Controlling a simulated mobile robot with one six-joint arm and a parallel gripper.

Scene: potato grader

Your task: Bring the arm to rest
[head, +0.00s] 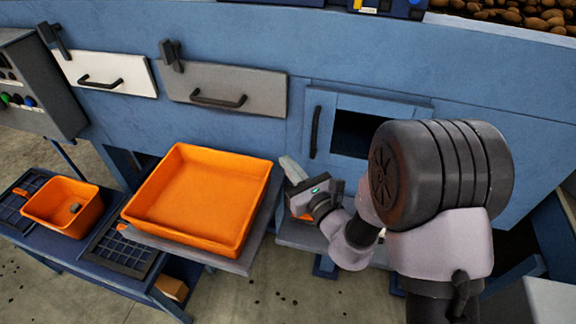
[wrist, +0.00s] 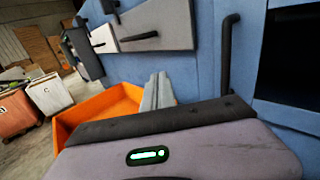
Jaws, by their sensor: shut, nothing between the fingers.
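My arm reaches in from the right in the head view. My gripper (head: 290,168) is shut and empty, just right of the large orange tray (head: 160,222) and in front of the blue machine (head: 300,55). In the wrist view the grey fingers of my gripper (wrist: 158,88) lie together, with part of the orange tray (wrist: 95,108) behind and to the left. The tray is empty. I cannot tell the exact gap between fingers and tray.
The machine has a white drawer (head: 105,74), a grey drawer (head: 228,92) and a dark opening (head: 365,134) behind my arm. A small orange bin (head: 63,206) with a small lump in it stands at left. Bare floor (head: 260,295) shows in front.

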